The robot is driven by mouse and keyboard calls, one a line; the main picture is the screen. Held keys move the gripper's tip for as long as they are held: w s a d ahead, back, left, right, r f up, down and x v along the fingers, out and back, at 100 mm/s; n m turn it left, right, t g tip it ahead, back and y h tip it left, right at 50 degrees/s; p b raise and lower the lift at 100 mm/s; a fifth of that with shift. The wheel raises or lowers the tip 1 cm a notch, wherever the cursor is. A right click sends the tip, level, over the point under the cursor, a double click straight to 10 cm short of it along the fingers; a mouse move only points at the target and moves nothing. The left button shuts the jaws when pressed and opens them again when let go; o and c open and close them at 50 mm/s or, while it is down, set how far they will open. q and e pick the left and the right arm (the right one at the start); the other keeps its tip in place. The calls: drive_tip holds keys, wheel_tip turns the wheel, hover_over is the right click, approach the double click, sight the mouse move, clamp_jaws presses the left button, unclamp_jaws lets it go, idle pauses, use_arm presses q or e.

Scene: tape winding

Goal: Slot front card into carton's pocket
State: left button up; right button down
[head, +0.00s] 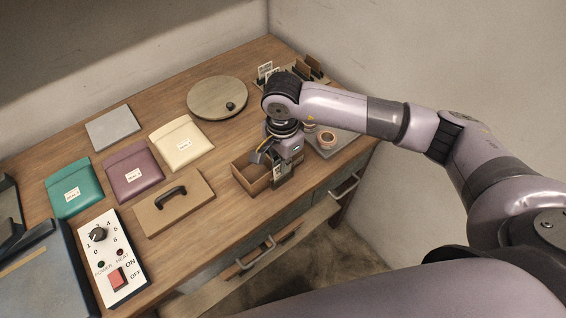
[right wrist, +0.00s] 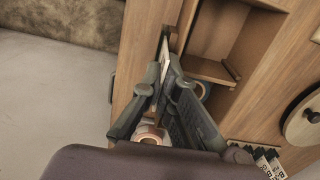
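The open brown carton (head: 250,181) stands near the table's front edge, right of centre. It also shows in the right wrist view (right wrist: 212,70). My right gripper (right wrist: 168,62) is over the carton's right side, pointing down. Its fingers are closed around a thin pale card (right wrist: 165,50), seen edge-on between the fingertips. The card is upright along the carton's outer side wall. The pocket is hidden behind the fingers and card, so I cannot tell whether the card's lower edge is inside it. In the head view, the gripper (head: 279,165) largely covers this spot. My left gripper is not in view.
A card rack (head: 310,68) stands at the back right. Tape rolls (head: 327,139) sit on a grey tray right of the gripper. A round turntable (head: 217,97), a handled board (head: 174,204), three pouches and a switch panel (head: 115,262) occupy the rest.

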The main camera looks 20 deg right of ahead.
drive_tip(key=shift+s+f+b, duration=0.25)
drive_tip(key=shift+f+b, duration=0.2)
drive_tip(key=shift+b, duration=0.05)
drive_tip(key=c, duration=2.3)
unclamp_jaws()
drive_tip(key=o, duration=0.6)
drive_tip(key=shift+s, duration=0.1)
drive_tip(key=shift+w, duration=0.35)
drive_tip(key=shift+r, duration=0.1)
